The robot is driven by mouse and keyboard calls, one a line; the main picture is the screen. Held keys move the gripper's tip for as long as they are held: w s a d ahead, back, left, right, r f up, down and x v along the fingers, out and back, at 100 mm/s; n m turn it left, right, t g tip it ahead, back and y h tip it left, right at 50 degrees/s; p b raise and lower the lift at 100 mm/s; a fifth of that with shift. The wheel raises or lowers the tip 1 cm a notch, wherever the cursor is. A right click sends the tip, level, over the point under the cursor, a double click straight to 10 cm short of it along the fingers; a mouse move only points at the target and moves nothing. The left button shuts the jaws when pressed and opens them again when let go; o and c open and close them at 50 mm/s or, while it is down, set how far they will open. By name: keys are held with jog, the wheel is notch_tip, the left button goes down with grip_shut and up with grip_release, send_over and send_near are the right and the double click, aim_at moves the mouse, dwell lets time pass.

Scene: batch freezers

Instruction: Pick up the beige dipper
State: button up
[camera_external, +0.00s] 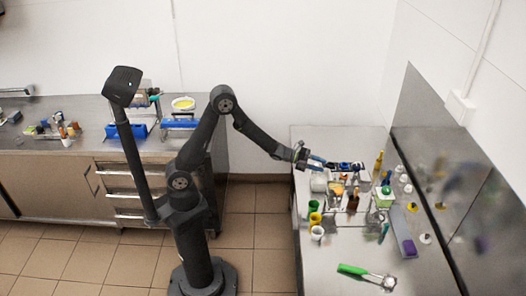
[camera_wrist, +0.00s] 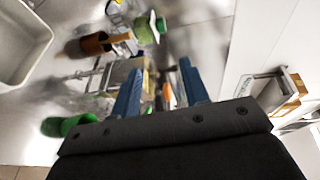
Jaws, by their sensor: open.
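My gripper (camera_external: 319,162) reaches over the back left of the right-hand steel counter. In the wrist view its two blue fingers (camera_wrist: 160,67) are spread apart, with no object held between them. Small orange and pale items (camera_wrist: 167,94) show beyond the gap, blurred and partly hidden by the gripper. I cannot pick out the beige dipper with certainty; a small beige-orange item (camera_external: 338,189) lies among the crowded tools below my gripper, too small to identify. A scoop with a green handle (camera_external: 352,270) lies apart at the counter's front.
Green, yellow and white cups (camera_external: 315,219) stand along the counter's left edge. A brown container (camera_wrist: 97,43), a green cup (camera_wrist: 66,125) and a green-and-white item (camera_wrist: 145,32) surround the area. Bottles (camera_external: 378,162) stand at the back. The counter's front (camera_external: 330,288) is mostly clear.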

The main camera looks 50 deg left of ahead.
notch_tip(320, 180, up, 9)
jog(key=w+n+t+y, duration=0.4)
jog(key=w+n+y, duration=0.15)
jog(key=w, duration=0.65)
jog(key=n+g+y, duration=0.5)
jog(key=n+g, duration=0.5)
jog(key=n, duration=0.1)
send_over(355, 197)
jog(key=a, duration=0.2)
notch_tip(355, 197, down, 16)
jog(key=f, duration=0.1)
jog(key=shift+x, duration=2.65)
jog(key=shift+w+d+r, duration=0.1)
jog(key=shift+d+r, duration=0.05)
jog(key=shift+c, duration=0.2)
